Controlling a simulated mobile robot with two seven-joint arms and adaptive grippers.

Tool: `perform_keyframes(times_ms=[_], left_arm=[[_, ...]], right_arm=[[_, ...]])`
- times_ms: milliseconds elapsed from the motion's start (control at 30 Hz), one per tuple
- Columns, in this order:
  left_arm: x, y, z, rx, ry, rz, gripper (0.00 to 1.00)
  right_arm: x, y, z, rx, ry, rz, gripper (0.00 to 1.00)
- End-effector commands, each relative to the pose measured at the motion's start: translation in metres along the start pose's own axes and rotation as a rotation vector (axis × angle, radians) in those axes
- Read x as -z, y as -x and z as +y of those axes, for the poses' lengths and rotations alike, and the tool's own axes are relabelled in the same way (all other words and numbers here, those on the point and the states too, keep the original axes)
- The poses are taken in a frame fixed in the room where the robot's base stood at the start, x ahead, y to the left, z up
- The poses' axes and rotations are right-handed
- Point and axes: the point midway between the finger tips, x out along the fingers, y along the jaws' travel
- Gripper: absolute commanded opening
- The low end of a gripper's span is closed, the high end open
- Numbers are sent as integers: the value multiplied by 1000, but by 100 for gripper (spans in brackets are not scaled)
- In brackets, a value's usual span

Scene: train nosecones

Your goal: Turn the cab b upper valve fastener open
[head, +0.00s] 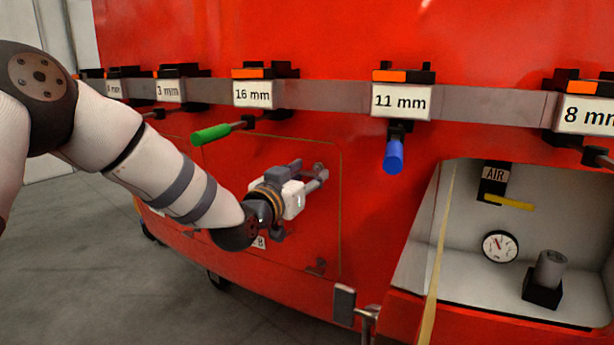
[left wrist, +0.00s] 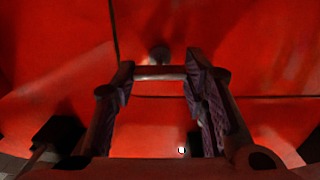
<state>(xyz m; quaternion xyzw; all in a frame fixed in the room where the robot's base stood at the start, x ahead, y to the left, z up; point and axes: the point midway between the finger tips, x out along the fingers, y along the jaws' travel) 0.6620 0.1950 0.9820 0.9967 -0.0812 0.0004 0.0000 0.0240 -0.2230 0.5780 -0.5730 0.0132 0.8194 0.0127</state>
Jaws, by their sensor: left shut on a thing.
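The cab b panel (head: 235,185) is a red hatch with a thin outline on the red nosecone, with a partly covered label ending in B (head: 259,242). The upper valve fastener (head: 320,172) is a small grey metal piece at the panel's upper right. My left gripper (head: 313,180) reaches it from the left and is shut on it. In the left wrist view, the fastener's bar (left wrist: 160,73) spans between the two fingertips. The gripper hides part of the fastener, so its exact turn is hard to tell. A lower fastener (head: 317,267) sits at the panel's lower right.
Above runs a grey rail (head: 330,95) with size labels and hanging tools, including a green-handled one (head: 211,134) and a blue-handled one (head: 393,156). An open bay (head: 470,265) with a gauge (head: 500,246) lies right. A grey handle (head: 345,303) sticks out below. Grey floor is left.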

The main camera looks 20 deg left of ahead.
Motion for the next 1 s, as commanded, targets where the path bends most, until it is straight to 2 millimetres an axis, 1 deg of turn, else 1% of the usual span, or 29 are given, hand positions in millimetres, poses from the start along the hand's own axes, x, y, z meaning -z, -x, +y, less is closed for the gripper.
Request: perform_keyframes(times_ms=[167, 367, 700, 1000], left_arm=[[0, 0, 0, 1, 18, 0, 12], [1, 0, -1, 1, 106, 1, 12], [1, 0, -1, 1, 402, 0, 12], [-1, 0, -1, 1, 689, -2, 12]], right_arm=[[0, 1, 0, 0, 0, 2, 40], [2, 5, 0, 1, 0, 12, 40], [6, 14, 0, 2, -1, 34, 40], [7, 17, 0, 2, -1, 42, 40]])
